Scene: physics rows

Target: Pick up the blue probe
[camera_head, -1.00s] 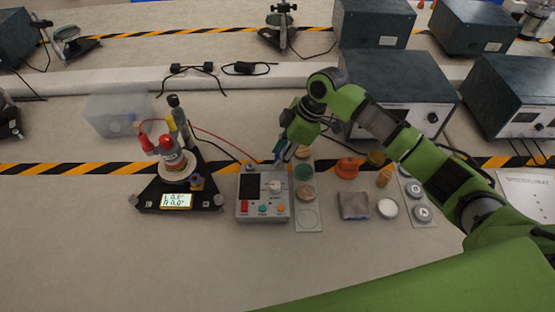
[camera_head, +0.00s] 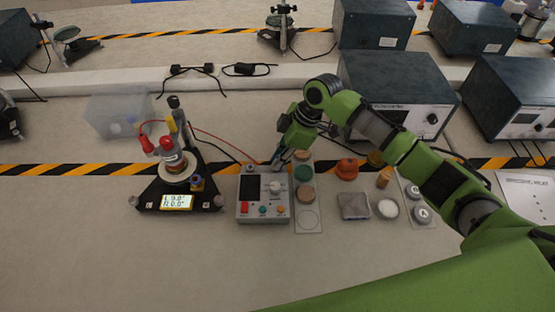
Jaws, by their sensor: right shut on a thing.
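My right gripper (camera_head: 279,161) is shut just above the back right edge of the grey control box (camera_head: 246,208), beside its round knob. A small piece of the blue probe (camera_head: 277,157) shows between the fingers; most of it is hidden by the gripper. I cannot tell whether the probe touches the box. My left gripper is out of view.
A plate (camera_head: 307,229) with round samples lies close on the right. The front table is clear.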

